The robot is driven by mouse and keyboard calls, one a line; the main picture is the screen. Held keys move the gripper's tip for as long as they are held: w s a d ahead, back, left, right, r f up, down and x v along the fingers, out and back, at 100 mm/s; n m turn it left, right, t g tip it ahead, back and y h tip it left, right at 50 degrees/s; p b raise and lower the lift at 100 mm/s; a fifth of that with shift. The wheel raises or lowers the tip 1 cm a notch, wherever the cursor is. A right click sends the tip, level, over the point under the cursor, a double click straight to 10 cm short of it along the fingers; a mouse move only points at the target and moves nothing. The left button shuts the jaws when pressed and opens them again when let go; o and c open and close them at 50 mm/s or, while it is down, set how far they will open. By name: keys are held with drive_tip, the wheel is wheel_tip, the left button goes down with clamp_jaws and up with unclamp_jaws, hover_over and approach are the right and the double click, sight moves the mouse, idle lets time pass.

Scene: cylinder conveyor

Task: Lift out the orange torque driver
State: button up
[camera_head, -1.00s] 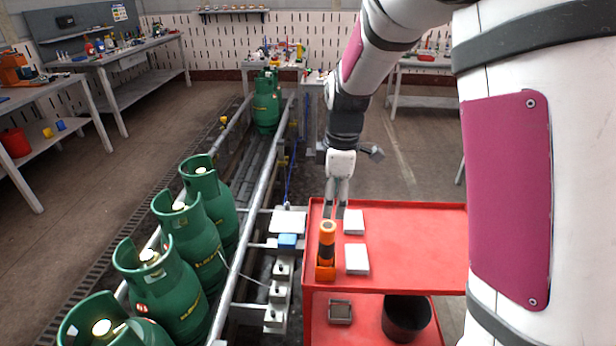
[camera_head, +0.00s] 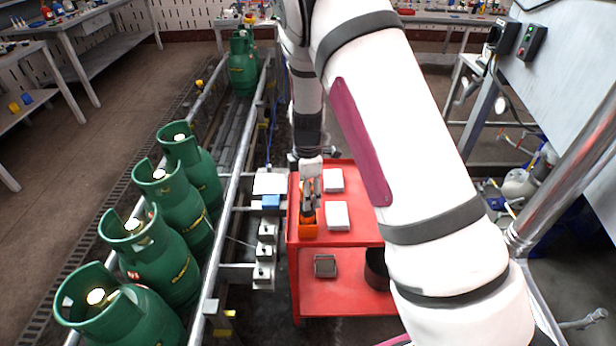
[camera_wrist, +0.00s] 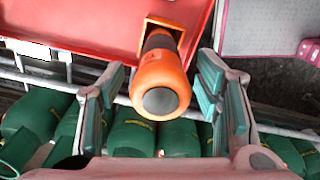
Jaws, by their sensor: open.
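The orange torque driver (camera_wrist: 162,82) stands in an orange holder (camera_head: 308,230) on the left edge of the red cart's top (camera_head: 352,232). In the wrist view its round orange end with a grey cap faces the camera, and its dark shaft runs back into the holder. My gripper (camera_wrist: 162,100) is open, with one finger on each side of the driver's end and a gap to both fingers. In the head view my gripper (camera_head: 311,195) is over the driver and hides most of it.
White blocks (camera_head: 336,216) lie right of the driver on the cart. A grey box (camera_head: 325,265) and a dark bin (camera_head: 376,268) are on the lower shelf. Left of the cart runs the conveyor rail (camera_head: 226,200) with several green gas cylinders (camera_head: 165,260).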

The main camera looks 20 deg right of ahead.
drive_tip(key=shift+f, duration=2.15)
clamp_jaws()
drive_tip(key=c, duration=0.9)
unclamp_jaws()
drive_tip(key=c, duration=1.9)
unclamp_jaws()
drive_tip(key=shift+r, duration=0.15)
